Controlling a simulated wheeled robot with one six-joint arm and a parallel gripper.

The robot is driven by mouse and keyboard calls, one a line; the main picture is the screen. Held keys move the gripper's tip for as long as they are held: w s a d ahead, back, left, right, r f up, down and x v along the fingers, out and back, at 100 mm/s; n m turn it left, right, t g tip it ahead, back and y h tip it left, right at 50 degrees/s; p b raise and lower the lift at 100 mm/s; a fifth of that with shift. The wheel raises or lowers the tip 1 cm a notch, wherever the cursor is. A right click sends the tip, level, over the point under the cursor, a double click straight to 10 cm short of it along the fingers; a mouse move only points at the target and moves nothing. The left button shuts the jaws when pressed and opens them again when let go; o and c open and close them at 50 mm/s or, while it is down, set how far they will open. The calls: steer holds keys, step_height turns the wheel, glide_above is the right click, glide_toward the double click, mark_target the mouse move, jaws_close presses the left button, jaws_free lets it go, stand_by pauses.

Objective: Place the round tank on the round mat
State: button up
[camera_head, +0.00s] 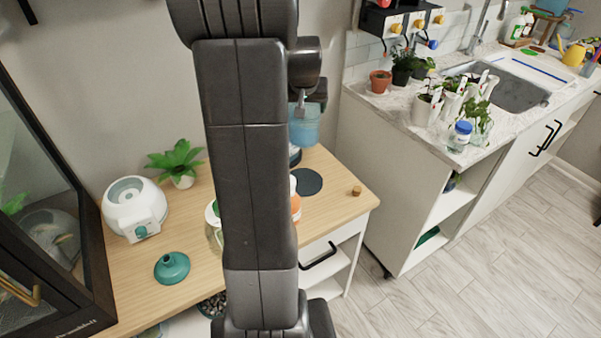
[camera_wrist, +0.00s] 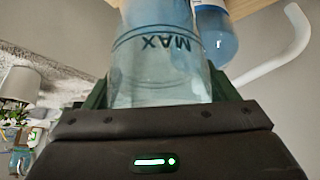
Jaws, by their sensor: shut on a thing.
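My gripper (camera_wrist: 160,92) is shut on the round tank (camera_wrist: 158,75), which fills the middle of the wrist view. The tank is clear and bluish, with a ring line and upside-down MAX lettering.
A second blue vessel (camera_wrist: 216,35) is close beside the tank. The wooden table (camera_head: 331,205) also bears a white round appliance (camera_head: 134,208), a teal funnel-like piece (camera_head: 172,267), a potted plant (camera_head: 177,163) and a small cork (camera_head: 356,190). A sink counter stands at the right.

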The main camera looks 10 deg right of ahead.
mark_target(303, 140)
step_height(303, 140, down, 17)
steer(key=b, duration=0.2)
steer(key=shift+w+b, duration=0.2)
steer(key=shift+b, duration=0.2)
steer(key=shift+f, duration=0.15)
steer(key=o, duration=1.5)
steer(key=shift+c, duration=0.2)
steer(key=v, duration=1.2)
